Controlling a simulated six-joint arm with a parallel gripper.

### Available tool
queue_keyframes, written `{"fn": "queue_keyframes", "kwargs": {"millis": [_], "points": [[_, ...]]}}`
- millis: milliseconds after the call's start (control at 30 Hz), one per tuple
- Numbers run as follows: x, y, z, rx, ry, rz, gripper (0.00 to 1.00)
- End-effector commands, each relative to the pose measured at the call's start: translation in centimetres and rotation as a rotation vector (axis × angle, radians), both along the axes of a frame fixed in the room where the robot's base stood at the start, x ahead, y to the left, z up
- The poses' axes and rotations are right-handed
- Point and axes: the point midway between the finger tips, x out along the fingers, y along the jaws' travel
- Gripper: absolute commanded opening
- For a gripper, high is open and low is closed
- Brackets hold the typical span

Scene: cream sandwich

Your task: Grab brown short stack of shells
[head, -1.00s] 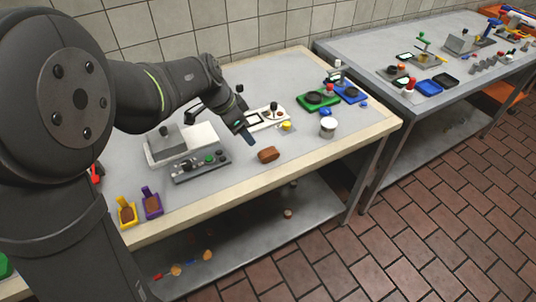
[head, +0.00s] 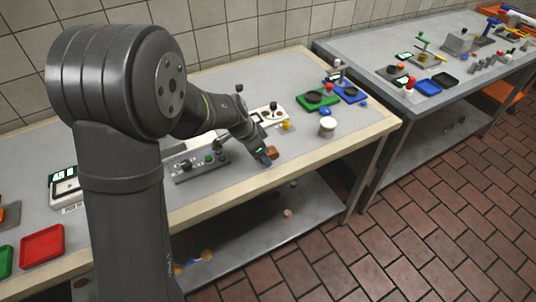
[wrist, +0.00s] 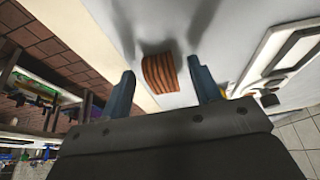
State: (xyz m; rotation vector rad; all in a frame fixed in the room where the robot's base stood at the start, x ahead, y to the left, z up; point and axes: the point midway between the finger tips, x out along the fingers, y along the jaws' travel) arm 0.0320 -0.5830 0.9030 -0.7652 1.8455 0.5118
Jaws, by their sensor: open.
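The brown short stack of shells (wrist: 160,73) lies on the light table top in the wrist view, between and just beyond my two blue fingertips. It is a small ribbed brown block. In the head view the stack (head: 272,152) shows at the front part of the table, partly hidden by my gripper (head: 264,157). In the wrist view my gripper (wrist: 163,85) is open, with one finger on each side of the stack and a gap on both sides. I cannot tell exactly how high the fingers are above the table.
A white cup (head: 327,126) stands to the right. Green (head: 318,101) and blue (head: 349,94) pads lie behind it. A grey control panel (head: 200,162) is left of my gripper. A red tray (head: 42,246) is at far left. The table's front edge (head: 335,152) is close.

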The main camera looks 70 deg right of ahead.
Motion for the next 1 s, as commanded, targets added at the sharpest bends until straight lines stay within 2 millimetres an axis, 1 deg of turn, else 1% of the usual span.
{"fn": "queue_keyframes", "kwargs": {"millis": [167, 200, 267, 300, 433, 767, 867, 967, 1000], "points": [[0.0, -0.1, -0.1, -0.001, 0.0, 0.0, 0.57], [0.0, 0.0, -0.1, -0.001, 0.0, 0.0, 0.55], [0.0, 0.0, -0.1, -0.001, 0.0, 0.0, 0.43], [0.0, 0.0, -0.1, -0.001, 0.0, 0.0, 0.35], [0.0, 0.0, -0.1, -0.001, 0.0, 0.0, 0.1], [0.0, -0.1, 0.2, -0.001, 0.0, 0.0, 0.09], [0.0, -0.1, 0.8, -0.003, 0.0, 0.001, 0.09], [0.0, -0.1, 2.0, -0.004, 0.001, 0.0, 0.09], [0.0, -0.1, 2.7, -0.005, 0.0, -0.001, 0.09]]}}
